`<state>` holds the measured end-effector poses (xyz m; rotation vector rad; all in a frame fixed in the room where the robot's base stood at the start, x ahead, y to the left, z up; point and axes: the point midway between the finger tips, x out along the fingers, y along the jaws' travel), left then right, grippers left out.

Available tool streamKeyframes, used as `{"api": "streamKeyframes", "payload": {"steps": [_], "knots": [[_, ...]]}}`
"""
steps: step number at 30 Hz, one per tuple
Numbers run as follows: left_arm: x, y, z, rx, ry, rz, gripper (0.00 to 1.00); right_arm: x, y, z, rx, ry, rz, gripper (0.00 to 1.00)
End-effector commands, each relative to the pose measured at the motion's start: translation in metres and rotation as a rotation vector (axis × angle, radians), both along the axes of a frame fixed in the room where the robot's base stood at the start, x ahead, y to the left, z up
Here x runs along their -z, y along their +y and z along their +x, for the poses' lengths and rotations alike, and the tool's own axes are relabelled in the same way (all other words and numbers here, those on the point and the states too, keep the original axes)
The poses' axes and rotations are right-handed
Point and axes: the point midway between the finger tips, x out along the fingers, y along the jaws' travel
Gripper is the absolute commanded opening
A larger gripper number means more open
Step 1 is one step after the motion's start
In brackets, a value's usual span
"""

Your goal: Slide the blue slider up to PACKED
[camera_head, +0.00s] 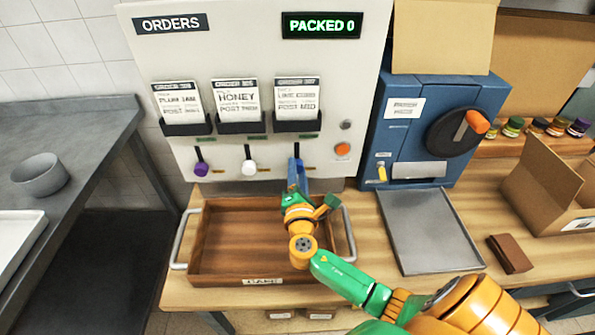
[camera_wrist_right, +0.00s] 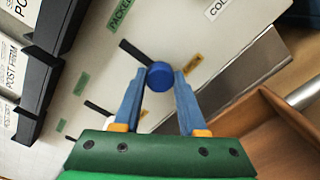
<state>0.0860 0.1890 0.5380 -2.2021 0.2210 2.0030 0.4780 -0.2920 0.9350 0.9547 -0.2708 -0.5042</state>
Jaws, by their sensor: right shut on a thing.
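The blue slider (camera_wrist_right: 160,75) shows as a round knob in the right wrist view. It sits at the orange-label end of its dark slot, which runs on toward the green PACKED label (camera_wrist_right: 121,15). My right gripper (camera_wrist_right: 156,78) is shut on the knob, with one blue finger on each side. The display (camera_head: 322,25) reads PACKED 0. My left gripper is not in view.
A purple slider (camera_head: 201,168) and a white slider (camera_head: 249,166) are to the left on the same panel. A wooden crate (camera_head: 196,240) with metal handles lies under my right gripper. A blue machine (camera_head: 405,140) and a grey tray (camera_head: 430,235) are to the right.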

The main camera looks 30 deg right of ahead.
Motion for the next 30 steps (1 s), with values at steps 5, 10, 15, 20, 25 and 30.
{"api": "streamKeyframes", "payload": {"steps": [5,10,15,20,25,30], "knots": [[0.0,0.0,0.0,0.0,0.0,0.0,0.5,0.0,0.0,0.0,-0.001,-0.001,0.0,0.0],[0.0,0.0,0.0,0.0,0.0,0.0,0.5,0.0,0.0,0.0,-0.001,-0.001,0.0,0.0],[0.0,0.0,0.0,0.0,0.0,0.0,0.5,0.0,0.0,0.0,-0.001,-0.001,0.0,0.0],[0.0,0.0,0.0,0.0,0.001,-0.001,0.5,0.0,0.0,0.0,-0.001,-0.001,0.0,0.0],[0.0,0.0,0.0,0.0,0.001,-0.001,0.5,-0.001,0.0,0.0,-0.001,-0.001,0.0,0.0],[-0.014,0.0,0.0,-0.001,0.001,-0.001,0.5,-0.015,0.0,0.0,-0.001,-0.002,0.001,0.0]]}}
